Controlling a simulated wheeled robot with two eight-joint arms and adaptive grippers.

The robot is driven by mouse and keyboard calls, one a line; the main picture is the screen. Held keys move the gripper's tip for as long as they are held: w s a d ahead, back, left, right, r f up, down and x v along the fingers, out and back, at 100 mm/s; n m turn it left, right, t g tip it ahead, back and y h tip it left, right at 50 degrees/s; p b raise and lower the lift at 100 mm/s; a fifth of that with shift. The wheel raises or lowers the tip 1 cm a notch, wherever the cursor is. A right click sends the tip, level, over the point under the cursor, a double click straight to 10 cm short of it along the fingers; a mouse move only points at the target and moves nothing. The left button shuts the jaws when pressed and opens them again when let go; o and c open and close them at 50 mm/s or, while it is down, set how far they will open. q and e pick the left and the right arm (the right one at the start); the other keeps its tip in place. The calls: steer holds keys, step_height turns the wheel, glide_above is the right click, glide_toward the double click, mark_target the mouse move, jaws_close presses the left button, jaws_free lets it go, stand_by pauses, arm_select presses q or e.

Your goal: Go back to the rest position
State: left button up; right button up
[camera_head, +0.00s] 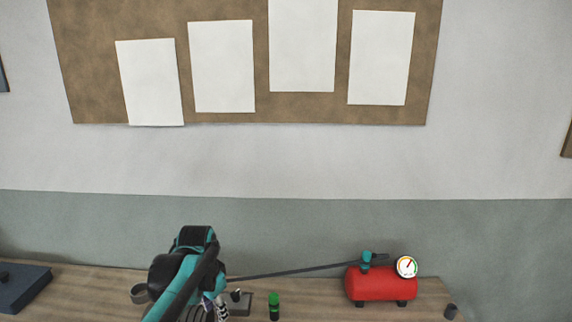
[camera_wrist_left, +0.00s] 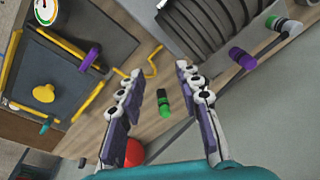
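My left arm, teal and black, rises at the lower left middle of the head view, and part of its gripper (camera_head: 218,308) shows at the bottom edge. In the left wrist view the left gripper (camera_wrist_left: 158,72) has its two purple fingers spread apart, with nothing held between them. A small green and black object (camera_wrist_left: 163,103) shows beyond the gap, not touching the fingers as far as I can tell. My right gripper is in neither view.
A red tank (camera_head: 380,284) with a round gauge (camera_head: 406,267) stands on the wooden bench (camera_head: 330,300). A green-capped object (camera_head: 274,304) stands left of it. A dark tray (camera_head: 22,285) lies far left. A yellow knob (camera_wrist_left: 43,93) shows in the wrist view.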

arm_select(q)
steer(key=s+r+n+t, duration=0.2)
steer(key=s+n, duration=0.1)
steer(key=s, duration=0.6)
steer(key=s+f+n+t+b, duration=0.3)
steer(key=s+f+n, duration=0.1)
steer(key=s+f, duration=0.4)
steer(key=s, duration=0.2)
steer(key=shift+s+d+f+b, duration=0.2)
steer(key=shift+s+f+b, duration=0.1)
steer(key=shift+f+b, duration=0.1)
steer(key=shift+r, duration=0.1)
